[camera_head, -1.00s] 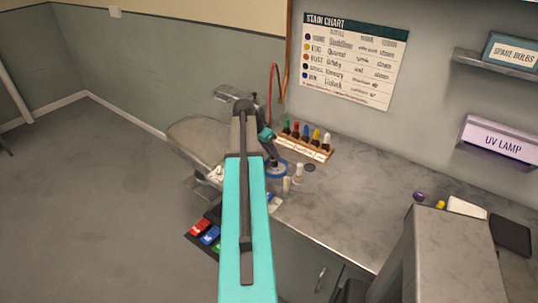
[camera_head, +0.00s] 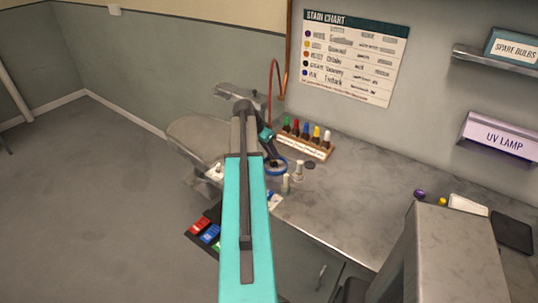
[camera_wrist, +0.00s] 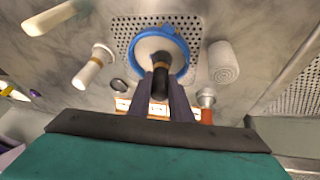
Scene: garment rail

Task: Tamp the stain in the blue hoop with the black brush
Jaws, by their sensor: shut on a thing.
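The blue hoop (camera_wrist: 186,62) lies around pale cloth on a perforated metal plate in the wrist view. It also shows in the head view (camera_head: 284,172), partly behind my arm. My gripper (camera_wrist: 161,92) is shut on the black brush (camera_wrist: 160,76), which has a yellowish band near its lower end. The brush points down into the middle of the hoop, over the cloth. I cannot tell whether its tip touches the cloth. No stain is visible; the brush covers the hoop's centre. In the head view my gripper (camera_head: 266,137) is over the counter's left part.
A rack of coloured bottles (camera_head: 305,146) stands behind the hoop. White bottles (camera_wrist: 92,67) stand to its left in the wrist view, and a rolled white cloth (camera_wrist: 222,62) lies to its right.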

